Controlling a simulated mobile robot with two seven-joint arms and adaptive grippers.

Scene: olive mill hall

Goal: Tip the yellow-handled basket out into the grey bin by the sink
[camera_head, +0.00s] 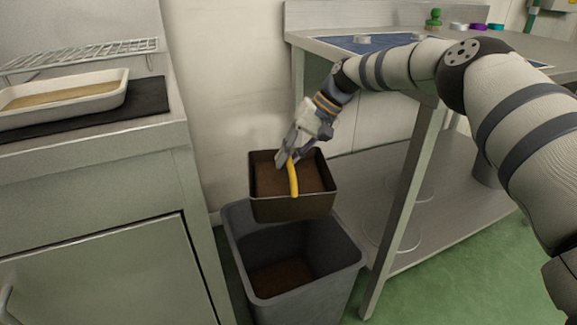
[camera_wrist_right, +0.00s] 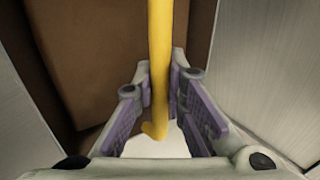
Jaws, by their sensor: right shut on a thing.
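The basket (camera_head: 291,209) is a dark, open, rectangular box with a yellow handle (camera_head: 294,180). Brown material covers its inside floor. My right gripper (camera_head: 287,160) is shut on the handle, which also runs between the fingers in the right wrist view (camera_wrist_right: 160,60). The basket hangs roughly level above the back part of the grey bin (camera_head: 325,300). The bin stands open on the floor, with brown material at its bottom; the basket hides part of its back rim. My left gripper is not in view. No sink can be made out.
A steel cabinet (camera_head: 95,210) with a white tray (camera_head: 70,95) and wire rack (camera_head: 80,58) stands left of the bin. A steel table (camera_head: 405,200) with a lower shelf stands right, its leg close to the bin. Green floor (camera_head: 450,290) is clear at the right front.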

